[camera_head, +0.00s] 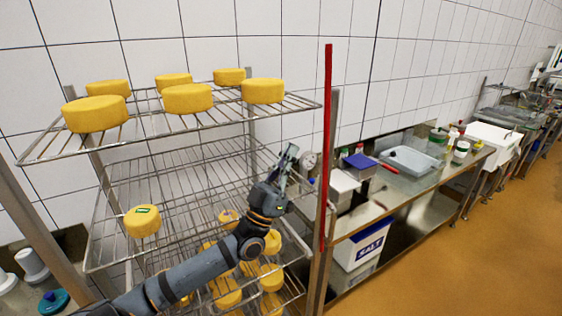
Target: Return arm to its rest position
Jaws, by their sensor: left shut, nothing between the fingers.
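My left gripper (287,166) is shut and empty. It points up and to the right at the right end of the wire rack (150,170), in front of the rack's middle level. My left arm (195,270) reaches in from the bottom left and hides part of the lower shelves. Several yellow cheese wheels, such as the front one (187,98), sit on the top shelf. One cheese (142,221) with a green label sits at the left on a shelf below. More cheeses (271,278) lie lower, partly behind my arm. My right gripper is not in view.
A red upright bar (327,150) stands by the rack's right post, close to my left gripper. To the right is a steel table (408,181) with a clear tub (408,160). A salt box (361,247) is below it. The orange floor (480,260) is clear at right.

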